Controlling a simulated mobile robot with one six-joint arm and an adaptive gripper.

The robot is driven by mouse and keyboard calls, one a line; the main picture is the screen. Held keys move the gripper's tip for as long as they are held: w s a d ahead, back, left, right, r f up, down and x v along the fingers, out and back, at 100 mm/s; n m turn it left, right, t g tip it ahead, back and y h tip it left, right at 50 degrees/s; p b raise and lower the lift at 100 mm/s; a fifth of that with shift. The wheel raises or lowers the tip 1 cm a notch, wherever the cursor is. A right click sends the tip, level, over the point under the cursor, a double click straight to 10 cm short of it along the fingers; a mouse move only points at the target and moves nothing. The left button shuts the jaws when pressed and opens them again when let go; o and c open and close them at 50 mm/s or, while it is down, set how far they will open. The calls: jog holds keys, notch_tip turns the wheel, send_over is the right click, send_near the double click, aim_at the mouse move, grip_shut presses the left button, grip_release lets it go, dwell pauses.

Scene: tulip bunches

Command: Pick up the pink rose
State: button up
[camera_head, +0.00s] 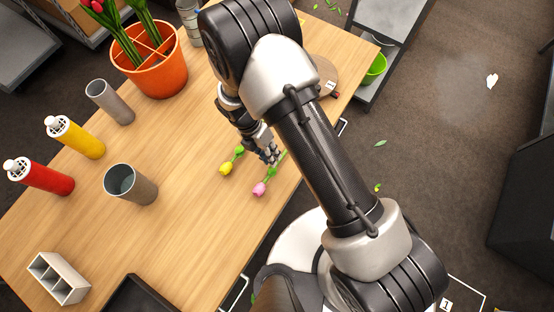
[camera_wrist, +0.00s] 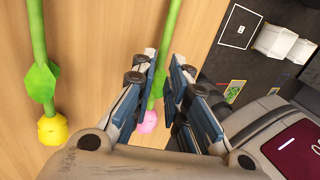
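The pink flower (camera_head: 259,188) lies on the wooden table near its front edge, with a green stem running toward my gripper (camera_head: 271,156). It has a tulip-like bloom. In the wrist view its pink bloom (camera_wrist: 148,122) shows beside the left finger, and its stem runs up through the gap between the fingers. My gripper (camera_wrist: 162,66) is open, with a narrow gap at the tips and no visible hold on the stem. A yellow flower (camera_head: 226,168) lies to the left of the pink one; its bloom (camera_wrist: 52,130) and stem are clear of the fingers.
An orange divided pot (camera_head: 160,78) with red tulips stands at the back left. Grey cups (camera_head: 131,185), a yellow bottle (camera_head: 75,137), a red bottle (camera_head: 40,175) and a white compartment box (camera_head: 58,277) stand on the left. The table between them and the flowers is clear.

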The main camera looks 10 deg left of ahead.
jog(key=x, duration=0.3)
jog(key=shift+d+f+b, duration=0.2)
jog(key=shift+f+b, duration=0.1)
jog(key=shift+b, duration=0.05)
jog(key=shift+c, duration=0.4)
grip_shut()
jog(key=shift+r, duration=0.1)
notch_tip(320, 180, up, 20)
jog(key=p, duration=0.4)
